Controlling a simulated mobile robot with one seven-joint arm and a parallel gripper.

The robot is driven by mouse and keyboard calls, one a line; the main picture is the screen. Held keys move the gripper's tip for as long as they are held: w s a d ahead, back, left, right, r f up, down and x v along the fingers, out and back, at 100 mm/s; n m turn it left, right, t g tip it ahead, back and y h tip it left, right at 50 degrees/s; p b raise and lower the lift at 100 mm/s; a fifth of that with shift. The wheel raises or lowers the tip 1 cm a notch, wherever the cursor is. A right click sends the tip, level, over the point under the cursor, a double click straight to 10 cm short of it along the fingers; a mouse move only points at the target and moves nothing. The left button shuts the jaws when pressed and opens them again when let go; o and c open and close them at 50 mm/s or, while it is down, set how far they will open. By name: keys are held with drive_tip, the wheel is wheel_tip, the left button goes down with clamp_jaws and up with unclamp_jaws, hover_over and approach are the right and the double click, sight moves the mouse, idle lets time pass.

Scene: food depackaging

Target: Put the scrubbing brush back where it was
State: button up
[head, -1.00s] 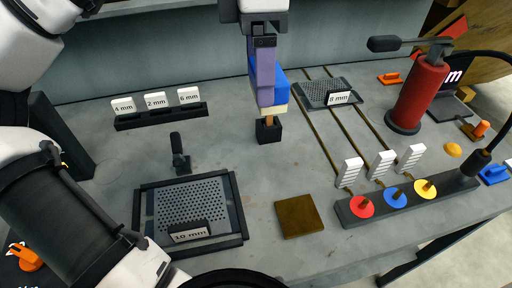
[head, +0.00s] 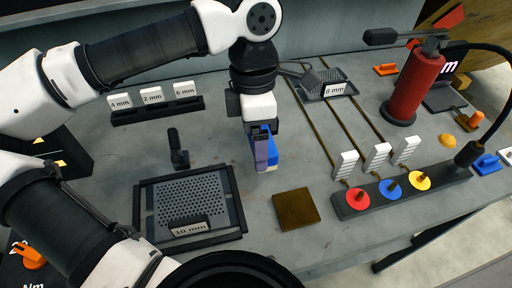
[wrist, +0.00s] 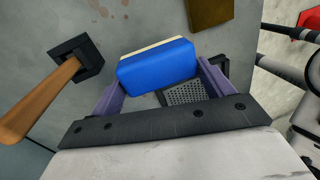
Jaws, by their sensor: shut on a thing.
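The scrubbing brush, as far as I can tell, is the blue block with a cream layer (head: 272,152). It also shows in the wrist view (wrist: 158,68), between the two purple fingers. My gripper (head: 263,168) points down and is shut on this block, over the middle of the table. Whether the block touches the tabletop is unclear. In the wrist view a wooden handle (wrist: 40,98) rises from a black square holder (wrist: 84,54), left of the block and apart from it. In the head view my gripper and arm hide that holder.
A framed perforated tray (head: 238,205) lies at front left, with a black upright tool (head: 178,150) behind it. A brown square plate (head: 296,208) is to the right. A red cylinder (head: 413,88) and a strip with coloured discs (head: 350,209) stand further right. Labelled blocks (head: 152,97) stand at back left.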

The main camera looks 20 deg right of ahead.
drive_tip(key=shift+f, duration=2.05)
drive_tip(key=shift+f, duration=0.15)
drive_tip(key=o, duration=1.2)
drive_tip(key=shift+o, duration=0.2)
drive_tip(key=r, duration=0.4)
drive_tip(key=w+r+b, duration=0.1)
drive_tip(key=r, duration=0.3)
drive_tip(key=w+r, duration=0.1)
drive_tip(key=r, duration=0.3)
drive_tip(key=shift+d+r+b, duration=0.1)
drive_tip(key=shift+b, duration=0.2)
